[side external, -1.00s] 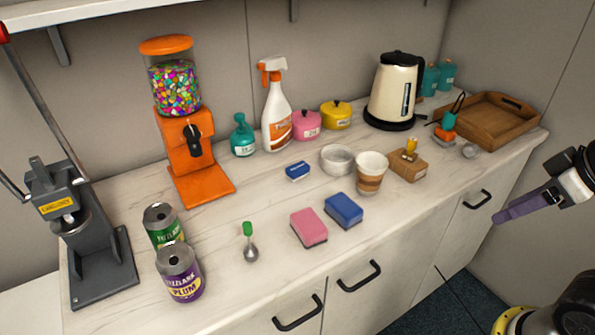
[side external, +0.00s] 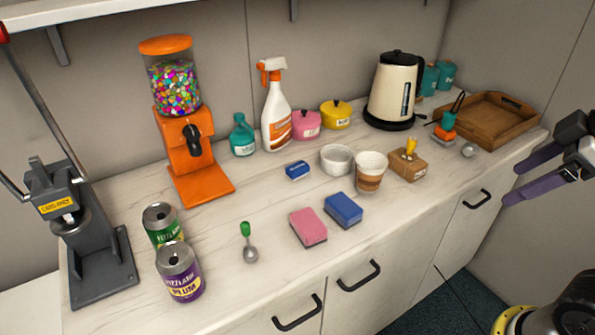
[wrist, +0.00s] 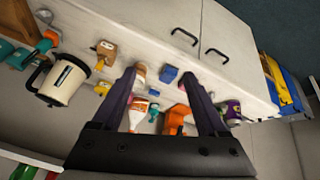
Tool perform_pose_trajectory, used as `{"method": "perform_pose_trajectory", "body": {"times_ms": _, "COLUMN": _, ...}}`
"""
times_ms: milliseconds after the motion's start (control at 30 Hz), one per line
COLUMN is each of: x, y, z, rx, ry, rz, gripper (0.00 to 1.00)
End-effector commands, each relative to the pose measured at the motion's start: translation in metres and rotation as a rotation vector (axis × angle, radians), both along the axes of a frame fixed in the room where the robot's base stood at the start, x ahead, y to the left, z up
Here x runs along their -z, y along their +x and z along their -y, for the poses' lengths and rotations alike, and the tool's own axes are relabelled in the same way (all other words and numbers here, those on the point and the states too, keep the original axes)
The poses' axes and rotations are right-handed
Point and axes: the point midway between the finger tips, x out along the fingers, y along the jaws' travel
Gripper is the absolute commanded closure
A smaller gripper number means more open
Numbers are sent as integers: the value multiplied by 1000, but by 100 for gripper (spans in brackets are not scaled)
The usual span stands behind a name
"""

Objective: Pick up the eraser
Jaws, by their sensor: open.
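The eraser (side external: 297,170) is a small blue block with a white label. It lies flat on the white counter (side external: 270,205) in the side view, left of a white bowl (side external: 337,160). My gripper (side external: 515,183) is at the right, off the counter's front edge and well away from the eraser. Its two purple fingers are apart with nothing between them. They also show spread in the wrist view (wrist: 158,75), where I cannot surely pick out the eraser.
A pink sponge (side external: 308,227) and a blue sponge (side external: 343,210) lie in front of the eraser. A paper cup (side external: 370,172) stands to its right, a spray bottle (side external: 276,110) behind it. A kettle (side external: 394,90) and wooden tray (side external: 490,120) stand farther right.

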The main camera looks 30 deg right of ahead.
Motion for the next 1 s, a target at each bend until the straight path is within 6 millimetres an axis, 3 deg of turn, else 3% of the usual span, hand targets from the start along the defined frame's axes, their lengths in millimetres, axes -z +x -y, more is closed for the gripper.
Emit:
{"method": "perform_pose_trajectory", "body": {"times_ms": 267, "x": -85, "y": 66, "z": -4, "rx": -304, "ry": -153, "rz": -15, "gripper": 24}}
{"method": "perform_pose_trajectory", "body": {"times_ms": 500, "x": -134, "y": 154, "z": -14, "rx": -582, "ry": -271, "rz": -62, "gripper": 24}}
{"method": "perform_pose_trajectory", "body": {"times_ms": 633, "x": -143, "y": 203, "z": -21, "rx": -713, "ry": -318, "rz": -90, "gripper": 24}}
{"method": "perform_pose_trajectory", "body": {"times_ms": 767, "x": -139, "y": 251, "z": -30, "rx": -834, "ry": -354, "rz": -119, "gripper": 24}}
{"method": "perform_pose_trajectory", "body": {"times_ms": 1000, "x": -102, "y": 335, "z": -50, "rx": -1024, "ry": -393, "rz": -178, "gripper": 24}}
